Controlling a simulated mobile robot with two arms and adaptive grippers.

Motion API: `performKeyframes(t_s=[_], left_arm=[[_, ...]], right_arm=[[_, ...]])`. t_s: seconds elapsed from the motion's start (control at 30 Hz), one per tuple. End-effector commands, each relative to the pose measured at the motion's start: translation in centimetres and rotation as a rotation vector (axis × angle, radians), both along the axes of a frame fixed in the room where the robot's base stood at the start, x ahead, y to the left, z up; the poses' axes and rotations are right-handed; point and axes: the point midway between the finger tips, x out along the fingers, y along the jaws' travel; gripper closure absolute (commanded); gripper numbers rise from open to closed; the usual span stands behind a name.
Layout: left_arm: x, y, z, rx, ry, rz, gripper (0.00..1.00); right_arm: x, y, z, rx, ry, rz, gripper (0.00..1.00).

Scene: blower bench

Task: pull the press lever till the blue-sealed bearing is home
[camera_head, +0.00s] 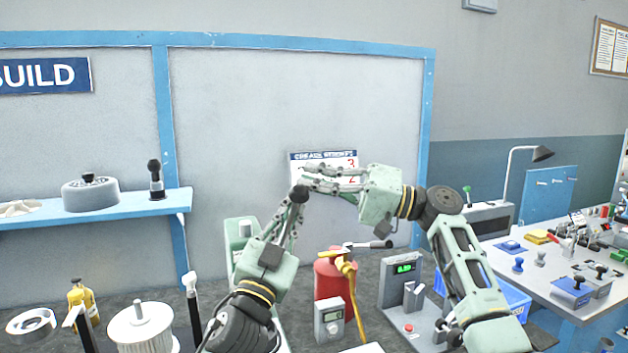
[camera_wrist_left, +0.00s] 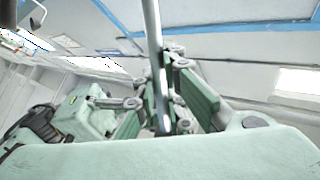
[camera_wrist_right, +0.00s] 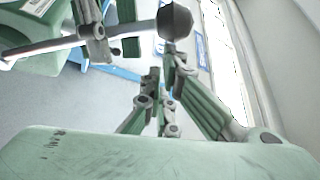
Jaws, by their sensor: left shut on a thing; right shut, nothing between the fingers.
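The press lever's dark ball knob (camera_head: 299,194) shows in the head view at the tips of my left gripper (camera_head: 294,208). In the right wrist view the lever's metal rod (camera_wrist_right: 140,29) runs to the knob (camera_wrist_right: 175,22), with my left fingers around the rod just short of it. The rod (camera_wrist_left: 154,60) also passes between the left fingers in the left wrist view. My right gripper (camera_head: 306,178) is shut and empty, just above the knob, pointing left. The green press (camera_head: 238,235) stands partly hidden behind my left arm. The blue-sealed bearing cannot be seen.
A red cylinder (camera_head: 328,278) with a yellow hose stands right of my left arm, with a small gauge box (camera_head: 330,320) before it. A grey display unit (camera_head: 400,280) is further right. A white cylinder (camera_head: 142,330) and yellow bottle (camera_head: 82,298) stand at left.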

Motion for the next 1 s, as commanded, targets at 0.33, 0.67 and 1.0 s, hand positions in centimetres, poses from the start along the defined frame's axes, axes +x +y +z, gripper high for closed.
performKeyframes(t_s=[0.33,0.67,1.0], left_arm=[[0.1,0.1,0.0,-0.006,0.004,-0.002,1.0],[0.1,0.1,0.0,-0.004,0.003,0.0,0.79],[0.0,0.0,0.0,-0.001,0.001,0.0,0.71]], right_arm=[[-1.3,-0.3,-0.9,0.016,-0.059,0.005,1.0],[-1.2,-0.3,-0.9,0.016,-0.058,0.004,1.0],[-1.2,-0.3,-0.8,0.017,-0.057,0.002,1.0]])
